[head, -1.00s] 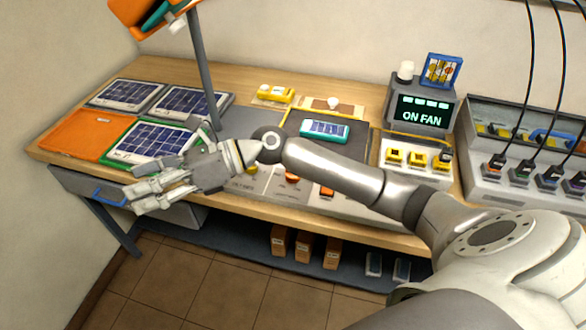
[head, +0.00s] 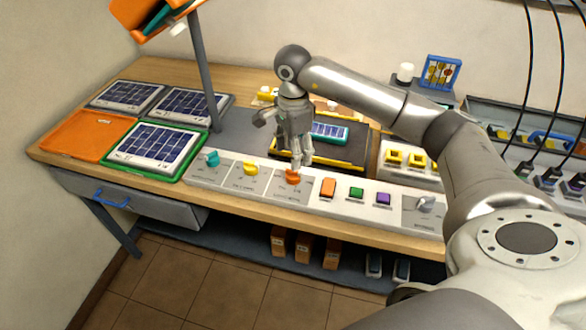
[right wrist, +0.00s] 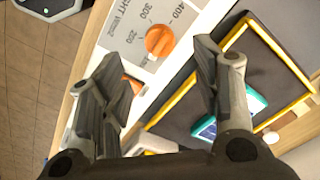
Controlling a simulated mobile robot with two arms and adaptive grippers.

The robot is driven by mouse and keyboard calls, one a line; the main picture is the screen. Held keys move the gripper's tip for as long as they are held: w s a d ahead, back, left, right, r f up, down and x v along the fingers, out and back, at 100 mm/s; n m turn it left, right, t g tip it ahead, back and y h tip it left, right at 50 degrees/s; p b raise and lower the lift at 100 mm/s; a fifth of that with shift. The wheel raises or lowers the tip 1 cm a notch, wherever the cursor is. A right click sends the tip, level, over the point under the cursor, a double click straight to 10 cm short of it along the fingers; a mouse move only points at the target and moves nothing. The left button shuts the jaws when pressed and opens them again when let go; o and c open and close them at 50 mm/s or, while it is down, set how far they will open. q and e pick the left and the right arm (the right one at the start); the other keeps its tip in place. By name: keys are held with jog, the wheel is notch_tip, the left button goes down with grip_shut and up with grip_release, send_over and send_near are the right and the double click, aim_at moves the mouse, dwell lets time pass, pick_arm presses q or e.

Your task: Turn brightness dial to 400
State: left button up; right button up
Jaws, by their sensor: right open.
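The orange dial (head: 291,178) is on the grey control panel at the bench's front edge. In the right wrist view the orange dial (right wrist: 160,40) has the marks 200, 300 and 400 beside it; I cannot tell exactly which mark it points at. My right gripper (head: 299,164) points down just above the dial in the head view. In the right wrist view its open fingers (right wrist: 160,56) lie left and right of the dial, with nothing between them; whether they touch it is unclear. My left gripper is not in view.
A teal knob (head: 212,158) and a yellow knob (head: 250,168) stand left of the dial. Orange (head: 328,187), green (head: 356,193) and purple (head: 383,199) buttons are on its right. A small solar panel (head: 329,132) lies behind, on a yellow-edged dark tray (head: 318,155).

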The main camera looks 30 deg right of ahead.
aim_at(293, 175)
notch_tip(293, 175, down, 8)
jog(key=shift+r+p, duration=0.15)
jog(key=shift+p, duration=0.65)
jog(key=shift+c, duration=0.5)
jog(key=c, duration=1)
